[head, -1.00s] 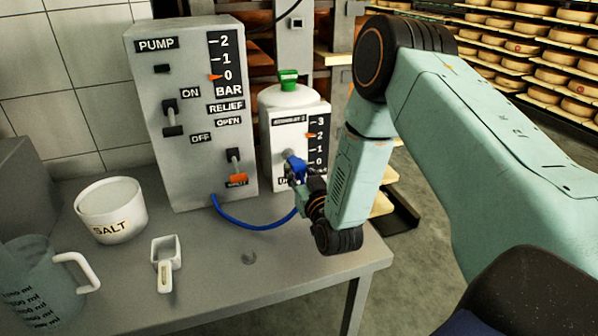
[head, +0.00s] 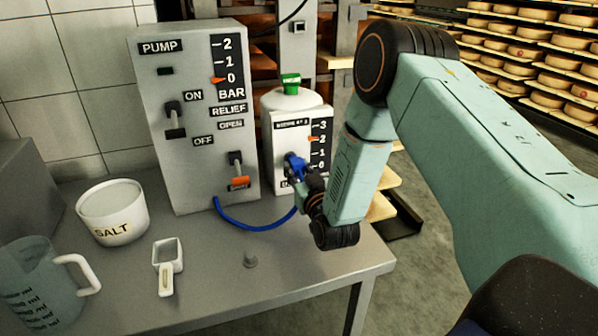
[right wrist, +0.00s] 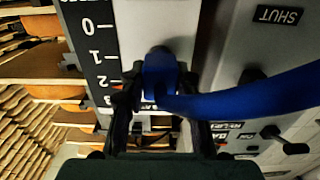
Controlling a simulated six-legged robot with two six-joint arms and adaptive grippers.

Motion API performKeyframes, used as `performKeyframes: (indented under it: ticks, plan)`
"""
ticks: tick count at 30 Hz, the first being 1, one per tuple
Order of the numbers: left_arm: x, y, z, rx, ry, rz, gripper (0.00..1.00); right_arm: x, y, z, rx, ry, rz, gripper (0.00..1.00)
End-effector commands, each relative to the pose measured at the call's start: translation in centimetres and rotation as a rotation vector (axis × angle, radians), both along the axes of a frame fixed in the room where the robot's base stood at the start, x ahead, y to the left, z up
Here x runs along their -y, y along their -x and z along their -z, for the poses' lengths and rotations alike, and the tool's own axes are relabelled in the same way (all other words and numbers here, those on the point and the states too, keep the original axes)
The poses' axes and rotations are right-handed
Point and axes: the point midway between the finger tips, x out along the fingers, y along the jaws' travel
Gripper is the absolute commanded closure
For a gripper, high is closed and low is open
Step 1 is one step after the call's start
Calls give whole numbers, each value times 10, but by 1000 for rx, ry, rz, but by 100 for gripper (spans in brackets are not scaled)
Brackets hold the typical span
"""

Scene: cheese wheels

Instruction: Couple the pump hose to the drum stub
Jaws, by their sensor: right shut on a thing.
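The grey pump box (head: 185,100) stands on the table, with its orange gauge pointer at about 0. The blue hose (head: 250,227) curves from its foot to my right gripper. The white drum (head: 283,100) with a green cap stands right of the pump; its orange pointer is near 2. My right gripper (head: 298,174) is shut on the blue hose end (head: 293,160) at the drum's front. My left gripper is out of view.
A salt tub (head: 112,212), a white scoop (head: 167,263) and a clear measuring jug (head: 45,285) stand on the left of the table (head: 215,295). Cheese shelves (head: 530,45) stand behind.

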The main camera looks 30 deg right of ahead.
Motion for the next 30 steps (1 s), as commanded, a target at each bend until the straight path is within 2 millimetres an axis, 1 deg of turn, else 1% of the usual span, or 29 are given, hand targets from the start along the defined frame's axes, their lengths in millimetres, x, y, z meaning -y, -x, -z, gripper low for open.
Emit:
performKeyframes:
  ticks: [10,11,12,20,30]
  plan:
    - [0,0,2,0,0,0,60,2,-7,0,2,0,0,100]
    - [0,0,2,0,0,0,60,2,-7,0,1,0,0,68]
    - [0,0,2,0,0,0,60,2,-7,0,1,0,0,65]
    - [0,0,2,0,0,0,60,2,-7,0,1,0,0,43]
    - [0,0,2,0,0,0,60,1,-5,0,-1,0,0,43]
